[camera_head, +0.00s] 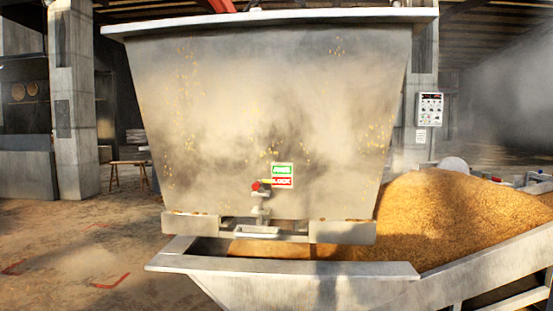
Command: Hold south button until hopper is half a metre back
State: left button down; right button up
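The hopper (270,110), a large grey metal bin with grain stuck to its face, fills the middle of the head view. Its lower edge is over a metal trough (290,268). On its front are a green and red label (282,175) and a latch with a red knob (261,186). A white control box (430,109) with several small buttons is on the pillar at the right; I cannot tell which button is south. Neither of my grippers is in view, so no contact with a button shows.
A heap of golden grain (455,215) lies in the trough to the right of the hopper. A concrete pillar (73,100) and a small wooden stool (129,174) stand at the left. Red marks (112,281) are on the open floor at the lower left. Haze hangs at the right.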

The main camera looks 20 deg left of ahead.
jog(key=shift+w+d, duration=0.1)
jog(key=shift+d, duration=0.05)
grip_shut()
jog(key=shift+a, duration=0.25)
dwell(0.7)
